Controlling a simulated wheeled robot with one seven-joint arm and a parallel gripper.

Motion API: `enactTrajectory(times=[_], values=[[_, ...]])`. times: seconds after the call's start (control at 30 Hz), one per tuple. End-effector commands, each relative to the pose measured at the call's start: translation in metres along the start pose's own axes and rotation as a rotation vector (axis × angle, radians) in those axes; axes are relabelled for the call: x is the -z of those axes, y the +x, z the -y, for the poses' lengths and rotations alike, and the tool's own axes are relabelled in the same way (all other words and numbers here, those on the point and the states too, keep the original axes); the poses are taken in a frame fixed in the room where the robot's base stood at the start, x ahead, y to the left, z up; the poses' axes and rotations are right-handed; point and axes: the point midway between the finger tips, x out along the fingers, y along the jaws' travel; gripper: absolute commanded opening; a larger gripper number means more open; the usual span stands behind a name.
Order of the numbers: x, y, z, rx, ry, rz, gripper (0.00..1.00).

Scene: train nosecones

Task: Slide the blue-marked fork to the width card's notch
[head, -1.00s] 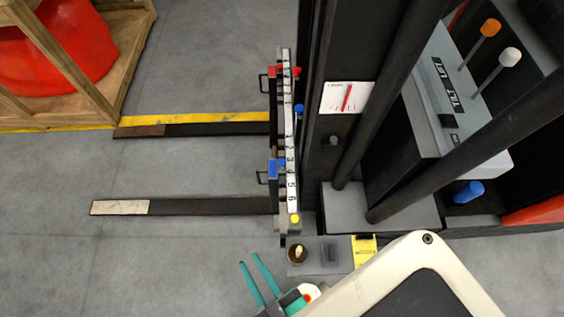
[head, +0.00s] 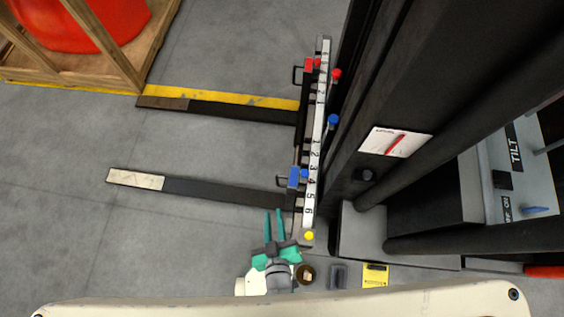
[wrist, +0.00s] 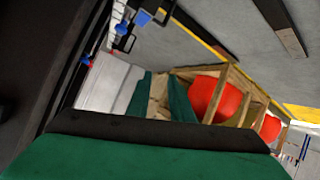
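The blue-marked fork (head: 225,192) is the nearer of two dark forks, with a pale tip at left. Its blue block (head: 293,178), with a small black handle (head: 281,182), sits on the carriage beside the numbered white scale (head: 315,150), near the 4. The blue block also shows at the top of the wrist view (wrist: 143,18). My gripper (head: 275,211) is open and empty, its teal fingers pointing toward the fork's base; contact cannot be told. A yellow card (head: 375,275) and a white card with a red mark (head: 395,142) are visible; I cannot tell which has the notch.
The red-marked fork (head: 240,111) lies farther off by a yellow floor line. The dark mast (head: 410,90) stands at right. A small cup (head: 305,274) sits near my gripper. A wooden crate (head: 110,75) holds a red nosecone (head: 85,18). Floor at left is clear.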

Motion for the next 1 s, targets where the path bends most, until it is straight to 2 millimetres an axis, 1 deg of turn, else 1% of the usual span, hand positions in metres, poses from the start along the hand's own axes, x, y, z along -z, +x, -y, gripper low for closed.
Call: enactTrajectory(times=[0.03, 0.1, 0.23, 0.4, 0.5, 0.6, 0.67, 0.7, 0.8, 0.9, 1.0], values=[[-0.012, 0.021, 0.006, 0.017, -0.057, 0.039, 0.20], [-0.031, 0.046, 0.012, 0.041, -0.140, 0.105, 0.20], [-0.060, 0.091, 0.023, 0.096, -0.297, 0.223, 0.20], [-0.085, 0.146, 0.037, 0.197, -0.517, 0.368, 0.20], [-0.093, 0.174, 0.044, 0.266, -0.648, 0.452, 0.20], [-0.096, 0.200, 0.048, 0.337, -0.774, 0.533, 0.20], [-0.094, 0.214, 0.049, 0.382, -0.845, 0.583, 0.20], [-0.092, 0.223, 0.049, 0.412, -0.892, 0.615, 0.20], [-0.084, 0.240, 0.048, 0.488, -1.005, 0.697, 0.20], [-0.074, 0.252, 0.041, 0.553, -1.102, 0.783, 0.20], [-0.065, 0.258, 0.034, 0.601, -1.174, 0.861, 0.20]])
